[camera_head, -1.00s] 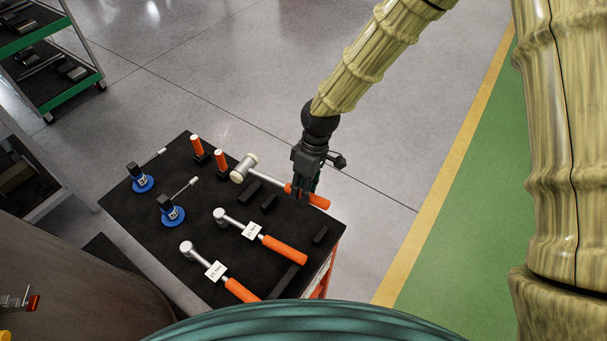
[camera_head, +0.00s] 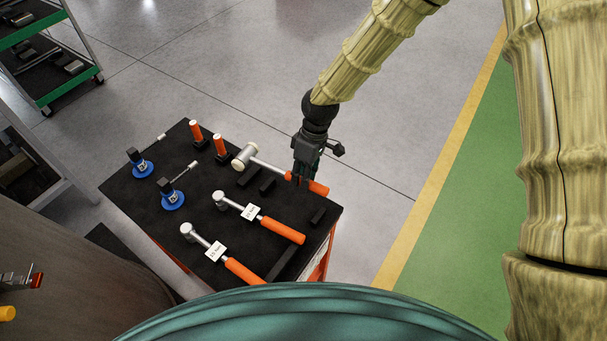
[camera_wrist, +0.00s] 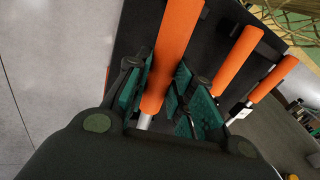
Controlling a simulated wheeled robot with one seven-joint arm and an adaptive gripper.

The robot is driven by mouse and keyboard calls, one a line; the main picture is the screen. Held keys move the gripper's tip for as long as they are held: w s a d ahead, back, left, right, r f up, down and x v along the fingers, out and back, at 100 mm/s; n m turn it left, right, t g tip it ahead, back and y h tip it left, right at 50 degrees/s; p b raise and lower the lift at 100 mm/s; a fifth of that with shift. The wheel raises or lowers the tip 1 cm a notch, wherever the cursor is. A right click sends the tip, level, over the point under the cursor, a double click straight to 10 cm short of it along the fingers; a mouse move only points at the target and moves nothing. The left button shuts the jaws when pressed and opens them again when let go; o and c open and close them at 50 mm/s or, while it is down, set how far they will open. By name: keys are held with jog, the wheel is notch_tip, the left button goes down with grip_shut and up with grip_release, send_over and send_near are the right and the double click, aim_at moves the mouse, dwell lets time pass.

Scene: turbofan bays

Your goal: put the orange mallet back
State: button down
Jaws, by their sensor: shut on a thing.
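The orange mallet has a pale, cylindrical head (camera_head: 245,156), a metal shaft and an orange handle (camera_head: 318,187). It is at the back right edge of the black-topped cart (camera_head: 118,188). My gripper (camera_head: 305,180) is shut on the handle near the shaft end. In the wrist view the green finger pads of my gripper (camera_wrist: 160,88) lie on both sides of the orange handle (camera_wrist: 178,35). The mallet's head is outside the wrist view. I cannot tell whether the mallet touches the cart or hangs just above it.
Two tagged orange-handled tools (camera_head: 283,230) (camera_head: 243,270) lie on the cart's front half. Small black blocks (camera_head: 267,184) (camera_head: 318,216) sit near the mallet. Two blue-based tools (camera_head: 173,201) (camera_head: 140,168) and two upright orange handles (camera_head: 196,130) (camera_head: 219,145) stand at left and back. Green-edged shelves (camera_head: 70,90) stand far left.

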jog(key=shift+s+f+b, duration=0.3)
jog(key=shift+s, duration=0.65)
jog(key=shift+w+f+b, duration=0.3)
jog(key=shift+w+f, duration=0.3)
jog(key=shift+f, duration=0.3)
jog(key=shift+s+r, duration=0.3)
jog(key=shift+s, duration=0.3)
jog(key=shift+w+f, duration=0.1)
jog(key=shift+f, duration=0.15)
jog(key=shift+s+r, duration=0.15)
jog(key=shift+s, duration=0.1)
